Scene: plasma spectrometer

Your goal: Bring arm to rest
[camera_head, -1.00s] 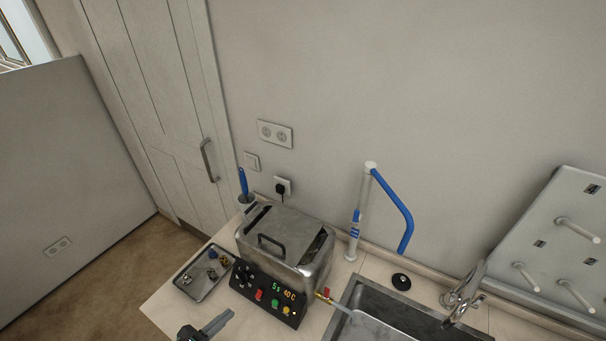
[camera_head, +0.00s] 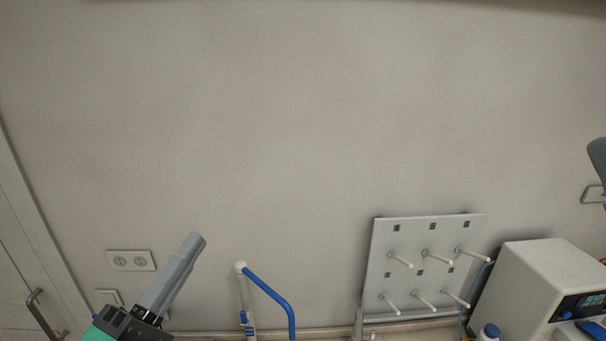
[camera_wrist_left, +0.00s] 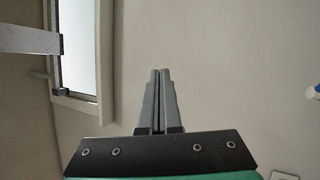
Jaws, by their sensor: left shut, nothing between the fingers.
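My left gripper (camera_head: 197,240) is at the lower left in the head view, raised in front of the bare wall and pointing up and to the right. Its two grey fingers lie together, with nothing between them. The left wrist view shows the same closed fingers (camera_wrist_left: 160,74) pointing away from the camera, touching no object. My right gripper cannot be made out in these frames.
A white and blue tap-like arm (camera_head: 268,288) stands right of the left gripper. A peg board (camera_head: 425,240) leans on the wall, and a white instrument with a display (camera_head: 530,275) stands at the lower right. A wall socket (camera_head: 131,260) is at left. The wall above is clear.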

